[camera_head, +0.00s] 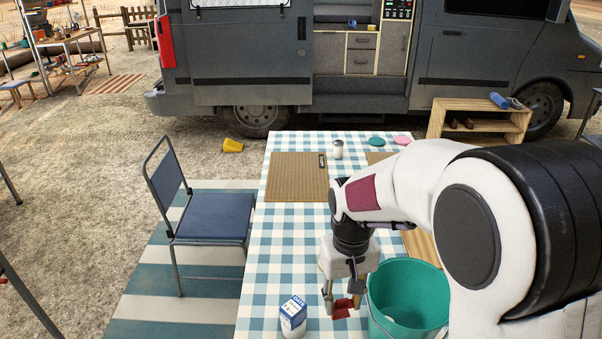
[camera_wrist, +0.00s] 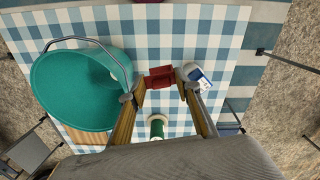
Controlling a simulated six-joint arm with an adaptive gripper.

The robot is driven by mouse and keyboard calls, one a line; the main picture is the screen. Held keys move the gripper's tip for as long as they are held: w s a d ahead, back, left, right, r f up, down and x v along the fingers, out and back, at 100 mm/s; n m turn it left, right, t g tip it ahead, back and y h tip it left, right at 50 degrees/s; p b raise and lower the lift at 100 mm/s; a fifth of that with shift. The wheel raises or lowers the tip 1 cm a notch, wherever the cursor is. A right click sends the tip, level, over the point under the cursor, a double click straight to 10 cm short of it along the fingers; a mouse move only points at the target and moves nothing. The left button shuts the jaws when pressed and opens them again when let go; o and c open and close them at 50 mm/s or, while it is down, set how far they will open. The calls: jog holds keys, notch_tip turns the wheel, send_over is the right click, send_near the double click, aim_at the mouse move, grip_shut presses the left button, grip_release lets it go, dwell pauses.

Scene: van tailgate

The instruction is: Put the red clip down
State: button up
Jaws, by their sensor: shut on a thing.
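The red clip (camera_head: 343,307) is between the fingertips of my gripper (camera_head: 343,299), low over the checked table (camera_head: 268,245) at its near end. In the wrist view the red clip (camera_wrist: 160,77) shows between the two fingers of my gripper (camera_wrist: 158,92), which is shut on it. I cannot tell whether the clip touches the cloth. The green bucket (camera_head: 408,292) stands close to the right of the clip in the head view. The blue and white carton (camera_head: 293,316) stands to its left.
A brown board with a clip (camera_head: 297,178), a white-lidded jar (camera_head: 338,149) and small green and pink discs (camera_head: 376,141) are farther back on the table. A blue chair (camera_head: 208,214) stands at the left. Bare cloth lies between carton and board.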

jog(key=d+r, duration=0.1)
jog(key=d, duration=0.1)
jog(key=w+d+r+m, duration=0.1)
jog(key=d, duration=0.2)
jog(key=d+m, duration=0.1)
jog(key=d, duration=0.2)
jog(key=shift+w+d+r, duration=0.25)
jog(key=shift+w+r, duration=0.15)
jog(key=shift+a, duration=0.15)
dwell(0.4)
jog(key=s+a+f+n, duration=0.3)
jog(key=a+f+n, duration=0.2)
jog(key=a+n, duration=0.3)
jog(key=s+a+f+n, duration=0.4)
jog(key=a+f+n, duration=0.2)
jog(key=a, duration=0.7)
jog(key=shift+a+f+n, duration=0.3)
jog(key=shift+a+n, duration=0.1)
jog(key=shift+n, duration=1)
